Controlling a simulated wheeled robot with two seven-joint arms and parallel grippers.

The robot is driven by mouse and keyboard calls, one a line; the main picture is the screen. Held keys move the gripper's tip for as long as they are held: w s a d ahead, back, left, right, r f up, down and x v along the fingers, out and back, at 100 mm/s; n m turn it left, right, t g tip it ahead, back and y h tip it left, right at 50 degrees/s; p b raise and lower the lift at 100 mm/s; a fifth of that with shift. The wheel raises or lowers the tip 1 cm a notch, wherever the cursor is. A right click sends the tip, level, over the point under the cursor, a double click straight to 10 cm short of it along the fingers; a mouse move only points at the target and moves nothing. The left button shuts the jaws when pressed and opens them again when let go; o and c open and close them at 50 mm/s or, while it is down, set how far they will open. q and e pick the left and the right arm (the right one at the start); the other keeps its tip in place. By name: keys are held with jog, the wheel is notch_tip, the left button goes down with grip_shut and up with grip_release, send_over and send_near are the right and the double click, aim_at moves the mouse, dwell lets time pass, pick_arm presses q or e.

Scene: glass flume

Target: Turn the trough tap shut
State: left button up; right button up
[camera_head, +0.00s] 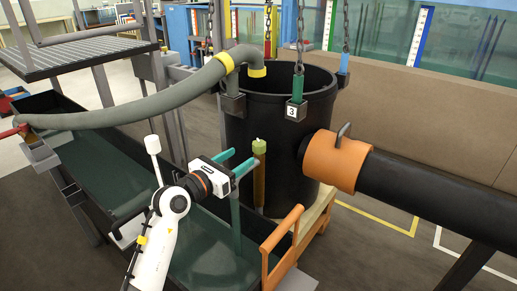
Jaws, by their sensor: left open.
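My left gripper (245,157) reaches in from the lower left over the trough (95,165), with its two teal fingers apart and nothing seen between them. Its fingertips point at the black barrel, close to an upright amber tube with a pale yellow-green cap (259,147). I cannot tell whether they touch it. A red lever (12,131) shows at the far left end of the trough, beside the end of the grey hose. No part is clearly marked as the trough tap. My right gripper is not in view.
The black barrel (285,110) hangs by chains; a green block (297,88) tagged 3 is on its rim. The grey hose (130,112) runs from it to the left. An orange collar (335,161) with a grey lever joins a thick black pipe (440,195). An orange rail (283,240) stands in front.

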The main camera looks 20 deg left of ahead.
aim_at(254, 148)
pick_arm(q)
jog(key=b+x, duration=0.1)
jog(key=x, duration=0.6)
jog(key=shift+w+d, duration=0.15)
jog(key=shift+w, duration=0.15)
jog(key=shift+w+d, duration=0.25)
jog(key=shift+w, duration=0.3)
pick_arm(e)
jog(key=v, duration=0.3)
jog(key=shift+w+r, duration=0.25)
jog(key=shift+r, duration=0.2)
pick_arm(q)
jog(key=c, duration=0.9)
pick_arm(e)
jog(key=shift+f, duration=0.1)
